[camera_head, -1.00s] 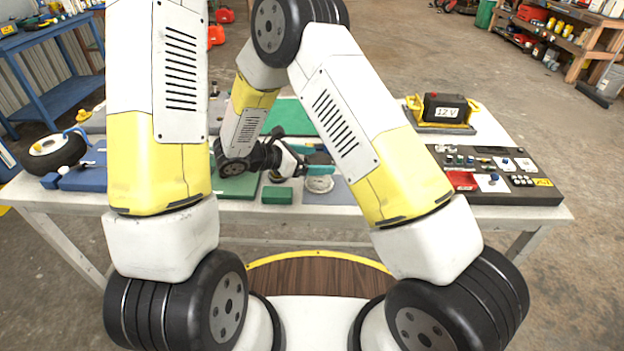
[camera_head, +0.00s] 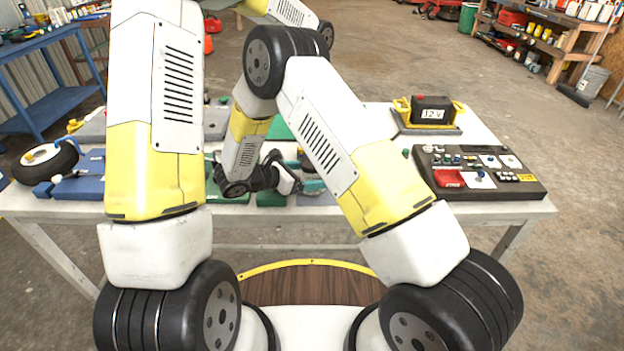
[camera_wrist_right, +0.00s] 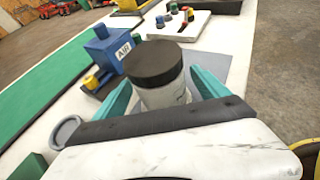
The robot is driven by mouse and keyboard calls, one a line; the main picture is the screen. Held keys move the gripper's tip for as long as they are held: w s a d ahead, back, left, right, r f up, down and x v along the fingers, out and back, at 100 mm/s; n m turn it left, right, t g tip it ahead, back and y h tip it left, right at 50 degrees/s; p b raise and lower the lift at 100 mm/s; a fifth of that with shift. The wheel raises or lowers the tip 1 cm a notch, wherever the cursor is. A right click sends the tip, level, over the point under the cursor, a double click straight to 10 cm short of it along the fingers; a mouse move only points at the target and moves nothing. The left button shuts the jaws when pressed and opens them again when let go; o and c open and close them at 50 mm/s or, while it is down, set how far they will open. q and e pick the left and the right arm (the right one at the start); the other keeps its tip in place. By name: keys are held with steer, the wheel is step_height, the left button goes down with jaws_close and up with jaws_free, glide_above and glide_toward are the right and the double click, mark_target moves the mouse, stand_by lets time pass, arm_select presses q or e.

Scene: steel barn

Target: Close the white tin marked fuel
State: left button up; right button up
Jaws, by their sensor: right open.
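A white tin with a dark round lid (camera_wrist_right: 155,62) on top stands between my right gripper's teal fingers (camera_wrist_right: 162,92) in the right wrist view. Its pale body (camera_wrist_right: 163,96) shows below the lid; no fuel marking is readable. The fingers are open on either side of it, and I cannot tell whether either touches. A small grey round piece (camera_wrist_right: 67,131) lies left of the gripper. In the head view my right gripper (camera_head: 313,186) is low over the table's front middle, hiding most of the tin. My left gripper is out of view.
A blue box marked AIR (camera_wrist_right: 110,47) stands beyond the tin. On the table (camera_head: 522,207), a dark control panel (camera_head: 480,173) and a 12 V battery (camera_head: 432,110) are at the right. A wheel (camera_head: 47,160) and blue blocks are at the left. Green mats lie in the middle.

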steer(key=shift+x, duration=1.95)
steer(key=shift+c, duration=0.4)
jaws_close()
